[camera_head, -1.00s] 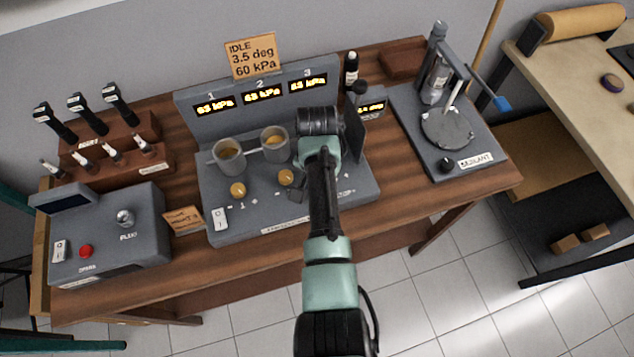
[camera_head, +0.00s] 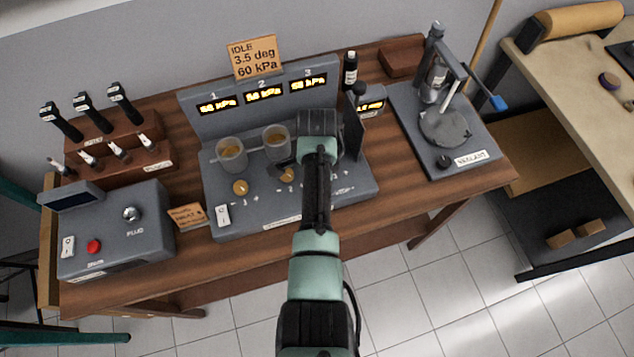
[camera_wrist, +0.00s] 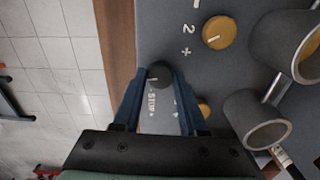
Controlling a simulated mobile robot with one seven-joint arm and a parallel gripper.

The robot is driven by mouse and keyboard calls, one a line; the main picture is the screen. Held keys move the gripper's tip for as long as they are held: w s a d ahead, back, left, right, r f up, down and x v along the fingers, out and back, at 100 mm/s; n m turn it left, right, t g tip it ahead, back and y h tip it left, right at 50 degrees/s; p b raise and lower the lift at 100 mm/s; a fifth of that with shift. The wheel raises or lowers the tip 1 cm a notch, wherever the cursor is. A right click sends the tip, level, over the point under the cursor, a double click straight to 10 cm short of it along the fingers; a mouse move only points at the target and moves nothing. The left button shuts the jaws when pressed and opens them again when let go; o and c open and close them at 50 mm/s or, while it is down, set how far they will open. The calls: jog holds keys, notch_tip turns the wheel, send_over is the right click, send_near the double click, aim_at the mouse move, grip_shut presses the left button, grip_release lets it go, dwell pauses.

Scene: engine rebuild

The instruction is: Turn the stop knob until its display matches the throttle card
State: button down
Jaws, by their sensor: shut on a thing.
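The black stop knob (camera_wrist: 160,72) sits on the grey panel beside a printed STOP label in the wrist view. My gripper (camera_wrist: 156,82) is shut on the knob, with one blue finger on each side. In the head view my arm hides the knob. The throttle card (camera_head: 255,58) stands upright behind the panel and reads IDLE, 3.5 deg, 60 kPa. A small lit display (camera_head: 370,106) stands at the panel's right end, partly beside a dark upright plate; its text is too blurred to read surely.
The grey panel (camera_head: 235,218) carries three lit kPa displays, metal cups and brass knobs (camera_head: 240,187); one brass knob (camera_wrist: 219,32) is close to my gripper. A fluid box (camera_head: 118,245) stands left, a sealant stand (camera_head: 440,165) right. Bare wood lies along the front edge.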

jog(key=shift+w+m, duration=0.1)
jog(key=shift+m, duration=0.3)
jog(key=shift+c, duration=2.2)
grip_release()
notch_tip(320, 180, up, 13)
jog(key=b, duration=0.1)
